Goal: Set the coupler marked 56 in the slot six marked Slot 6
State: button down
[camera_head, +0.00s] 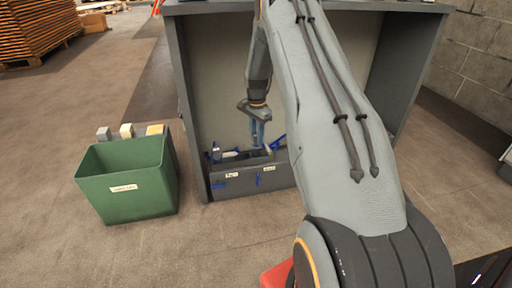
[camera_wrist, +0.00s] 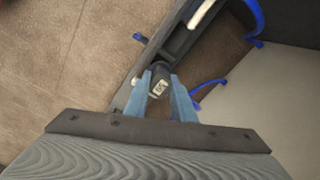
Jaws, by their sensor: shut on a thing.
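My gripper (camera_head: 258,137) points down over the dark grey slotted rack (camera_head: 235,186) in the open-fronted cabinet. In the wrist view my gripper's two blue fingers (camera_wrist: 160,80) are shut on a dark coupler (camera_wrist: 161,70) with a small white label that seems to read 56. The coupler is over or at one of the rack's compartments; I cannot tell whether it touches the rack (camera_wrist: 180,42). The rack's front has small white labels, too small to read, so I cannot tell which slot is Slot 6.
Blue curved pieces (camera_head: 278,143) stick up at the rack's right end. The grey cabinet wall (camera_head: 188,110) rises close on the left. A green bin (camera_head: 125,180) with a white label stands on the floor to the left, with several small blocks (camera_head: 126,130) behind it.

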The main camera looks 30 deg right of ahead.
jog(key=shift+f+b, duration=0.7)
jog(key=shift+f, duration=1.3)
jog(key=c, duration=1.5)
grip_release()
jog(key=shift+f, duration=0.15)
notch_tip(320, 180, up, 12)
jog(key=p, duration=0.5)
jog(key=shift+r, duration=0.2)
jog(key=shift+a, duration=0.1)
